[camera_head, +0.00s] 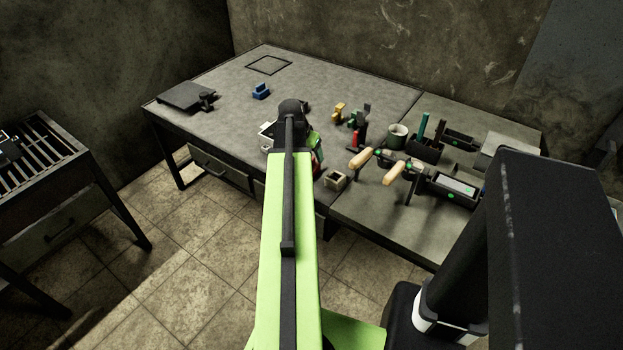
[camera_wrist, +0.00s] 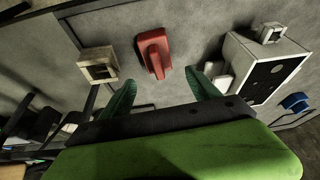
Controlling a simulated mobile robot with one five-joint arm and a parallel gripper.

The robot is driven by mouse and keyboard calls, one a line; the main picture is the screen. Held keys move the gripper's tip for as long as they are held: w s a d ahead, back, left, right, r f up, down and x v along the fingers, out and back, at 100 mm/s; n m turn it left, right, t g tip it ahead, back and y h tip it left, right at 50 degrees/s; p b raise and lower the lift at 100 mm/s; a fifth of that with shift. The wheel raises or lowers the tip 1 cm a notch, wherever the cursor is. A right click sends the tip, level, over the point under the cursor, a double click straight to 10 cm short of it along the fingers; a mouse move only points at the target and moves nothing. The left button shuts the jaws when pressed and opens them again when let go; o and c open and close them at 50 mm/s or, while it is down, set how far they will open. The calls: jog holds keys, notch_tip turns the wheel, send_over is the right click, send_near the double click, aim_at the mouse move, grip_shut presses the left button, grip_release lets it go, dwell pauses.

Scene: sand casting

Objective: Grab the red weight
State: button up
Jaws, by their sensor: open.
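The red weight (camera_wrist: 153,50) lies on the grey table top at the upper middle of the wrist view. It looks like a block with a raised bar or handle pointing toward my gripper (camera_wrist: 162,92). My gripper's two green fingers are spread apart and empty, one on each side below the weight. The weight is ahead of the fingertips and not between them. In the head view my arm hides most of this spot; a small red patch (camera_head: 318,156) shows just right of it, and I cannot tell whether it is the weight.
A small hollow box (camera_wrist: 98,65) stands left of the weight. A white box with a dark panel (camera_wrist: 262,70) stands to the right, near the right finger. A blue block (camera_head: 261,91) sits farther back. Several tools and a cup (camera_head: 397,135) crowd the table's right part.

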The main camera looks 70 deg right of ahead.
jog(key=b+x, duration=0.1)
jog(key=x, duration=0.1)
jog(key=shift+f, duration=0.35)
jog(key=shift+r, duration=0.1)
jog(key=b+x, duration=0.2)
jog(key=a+b+x, duration=0.1)
jog(key=b+x, duration=0.2)
jog(key=shift+f, duration=0.35)
jog(key=shift+r, duration=0.15)
jog(key=shift+s, duration=0.1)
grip_shut()
